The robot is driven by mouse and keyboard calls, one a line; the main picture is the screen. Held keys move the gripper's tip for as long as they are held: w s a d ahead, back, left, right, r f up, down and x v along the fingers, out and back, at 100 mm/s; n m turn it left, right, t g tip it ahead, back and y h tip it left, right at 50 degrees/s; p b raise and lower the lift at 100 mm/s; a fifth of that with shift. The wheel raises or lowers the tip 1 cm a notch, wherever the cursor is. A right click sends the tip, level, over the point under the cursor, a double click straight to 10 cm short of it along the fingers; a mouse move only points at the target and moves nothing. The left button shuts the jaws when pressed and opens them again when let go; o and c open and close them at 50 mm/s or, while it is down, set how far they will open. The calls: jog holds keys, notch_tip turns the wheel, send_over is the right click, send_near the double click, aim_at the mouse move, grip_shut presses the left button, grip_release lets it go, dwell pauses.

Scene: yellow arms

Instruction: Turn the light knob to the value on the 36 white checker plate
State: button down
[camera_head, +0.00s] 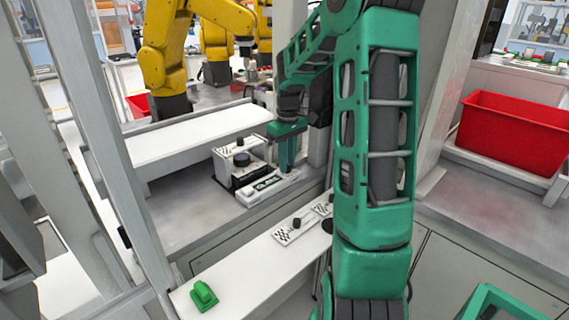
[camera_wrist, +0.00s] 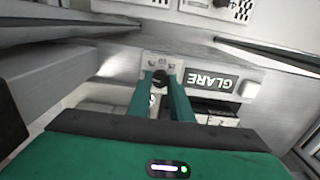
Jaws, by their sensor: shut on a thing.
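My green gripper (camera_head: 286,165) points down at the device on the shelf; in the wrist view its two fingers (camera_wrist: 161,84) are shut on a small black knob (camera_wrist: 160,77). The knob sits on a light panel beside a dark display reading GLARE (camera_wrist: 210,83), upside down in this view. The display strip shows in the head view (camera_head: 268,183). White checker plates (camera_head: 296,226) with dark knobs lie on the front ledge, one partly behind my arm; their checker patterns show at the wrist view's top edge (camera_wrist: 198,5). Their numbers are too small to read.
A white box with a black knob (camera_head: 240,141) stands behind the display strip. A green block (camera_head: 204,296) lies on the ledge. A red bin (camera_head: 515,130) stands at right; a grey post (camera_head: 95,130) is at left.

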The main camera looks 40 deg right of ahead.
jog(key=m, duration=0.3)
jog(key=shift+m, duration=2.2)
jog(key=c, duration=1.6)
grip_release()
notch_tip(320, 180, up, 11)
jog(key=shift+f, duration=0.1)
jog(key=shift+w, duration=0.1)
